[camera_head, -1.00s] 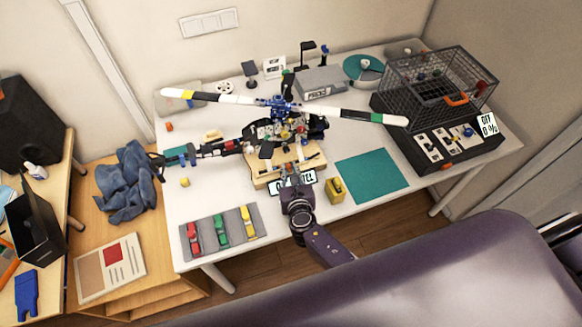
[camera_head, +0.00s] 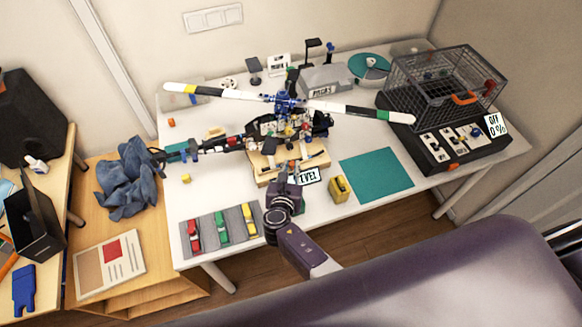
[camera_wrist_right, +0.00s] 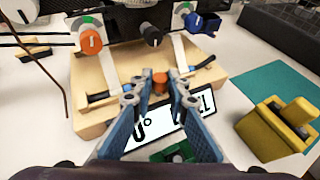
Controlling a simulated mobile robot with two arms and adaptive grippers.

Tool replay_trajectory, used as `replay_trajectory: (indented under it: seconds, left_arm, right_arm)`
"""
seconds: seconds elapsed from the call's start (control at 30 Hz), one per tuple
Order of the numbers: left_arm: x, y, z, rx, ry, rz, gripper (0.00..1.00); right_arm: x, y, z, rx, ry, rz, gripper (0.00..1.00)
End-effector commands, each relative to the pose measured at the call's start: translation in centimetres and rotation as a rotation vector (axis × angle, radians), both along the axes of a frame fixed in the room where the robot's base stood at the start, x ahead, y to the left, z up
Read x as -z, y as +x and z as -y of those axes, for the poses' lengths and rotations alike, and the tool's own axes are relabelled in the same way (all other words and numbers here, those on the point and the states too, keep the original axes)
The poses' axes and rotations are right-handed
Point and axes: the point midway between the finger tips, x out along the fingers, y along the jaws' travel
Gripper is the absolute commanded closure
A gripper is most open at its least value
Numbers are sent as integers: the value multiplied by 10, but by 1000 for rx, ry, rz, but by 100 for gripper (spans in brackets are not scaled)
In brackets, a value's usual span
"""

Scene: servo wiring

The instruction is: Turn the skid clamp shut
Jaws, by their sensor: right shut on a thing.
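The model helicopter (camera_head: 285,103) stands on a light wooden stand (camera_head: 262,170) in the middle of the table. In the right wrist view the stand's front edge (camera_wrist_right: 92,120) carries pale straps and dark bars. A small orange-brown knob (camera_wrist_right: 160,80) stands at the front middle of the stand. My right gripper (camera_wrist_right: 161,94) has its two blue-grey fingers closed on this knob from the near side. In the head view my right gripper (camera_head: 285,172) reaches the stand's front and hides the knob. Whether the clamp is turned shut, I cannot tell. My left gripper is not in view.
A display plate (camera_wrist_right: 175,125) lies below my fingers. A yellow block-like object (camera_head: 340,188) and a teal mat (camera_head: 376,175) lie to the right. A grey tray (camera_head: 233,225) holds red, green and yellow items. Behind the knob are a larger orange knob (camera_wrist_right: 90,40) and a blue one (camera_wrist_right: 203,23).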

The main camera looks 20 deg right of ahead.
Motion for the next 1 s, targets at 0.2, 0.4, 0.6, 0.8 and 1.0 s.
replay_trajectory:
  seconds: [0.2,0.4,0.6,0.8,1.0]
  left_arm:
    - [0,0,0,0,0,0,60]
    - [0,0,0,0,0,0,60]
    - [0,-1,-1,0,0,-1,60]
    - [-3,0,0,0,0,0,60]
    - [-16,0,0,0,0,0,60]
  right_arm:
    - [-1,1,0,-1,0,2,69]
    - [-1,0,0,-1,0,1,68]
    - [0,0,0,-1,0,1,68]
    - [-1,0,1,-19,-1,1,68]
    - [-3,-1,6,-130,-6,0,68]
